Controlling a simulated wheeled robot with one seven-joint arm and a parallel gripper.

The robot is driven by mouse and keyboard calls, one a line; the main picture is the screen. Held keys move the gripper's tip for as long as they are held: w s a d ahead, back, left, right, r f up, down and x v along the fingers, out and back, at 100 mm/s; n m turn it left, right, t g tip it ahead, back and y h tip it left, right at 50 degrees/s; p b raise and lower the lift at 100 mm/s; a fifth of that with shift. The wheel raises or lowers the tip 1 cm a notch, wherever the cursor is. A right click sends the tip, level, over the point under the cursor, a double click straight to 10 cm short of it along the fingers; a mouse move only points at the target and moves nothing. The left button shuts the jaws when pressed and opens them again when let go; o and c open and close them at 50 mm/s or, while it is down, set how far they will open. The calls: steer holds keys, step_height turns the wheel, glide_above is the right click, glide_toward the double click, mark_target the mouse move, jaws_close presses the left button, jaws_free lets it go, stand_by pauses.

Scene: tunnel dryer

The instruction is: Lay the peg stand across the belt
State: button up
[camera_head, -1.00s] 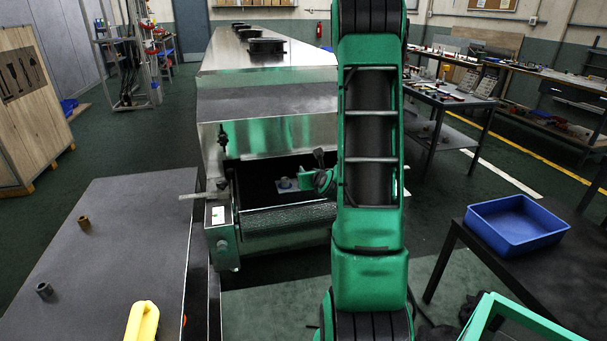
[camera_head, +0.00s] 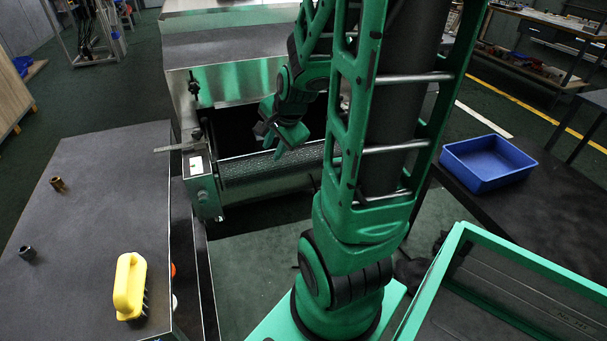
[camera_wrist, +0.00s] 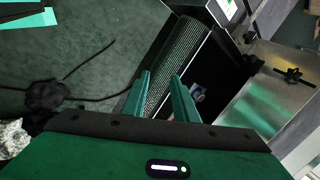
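The mesh belt (camera_head: 265,170) runs out of the dryer's low opening and over its front end; it also shows in the wrist view (camera_wrist: 183,50). A small grey piece (camera_wrist: 197,93) with a round part lies inside the dark opening, just right of my right finger in the wrist view. It may be the peg stand, but it is too small to tell which way it lies. My gripper (camera_head: 278,152) is above the belt's front end, pointing down. In the wrist view its two green fingers (camera_wrist: 160,88) are apart with nothing between them. In the head view my gripper and arm hide the piece.
The steel dryer (camera_head: 230,85) stands behind the belt. At left, a dark table (camera_head: 100,215) holds a yellow-handled brush (camera_head: 129,285), a brown bushing (camera_head: 58,184) and a dark bushing (camera_head: 27,253). A blue tray (camera_head: 487,163) sits on the black table at right.

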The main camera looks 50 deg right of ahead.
steer(key=s+a+r+n+g+y, duration=0.1)
steer(key=s+a+n, duration=0.3)
steer(key=s, duration=0.5)
steer(key=s+a+r+n+g, duration=0.4)
steer(key=s+n, duration=0.5)
steer(key=shift+a+r+y, duration=0.2)
steer(key=shift+r+y, duration=0.05)
steer(key=shift+y, duration=0.15)
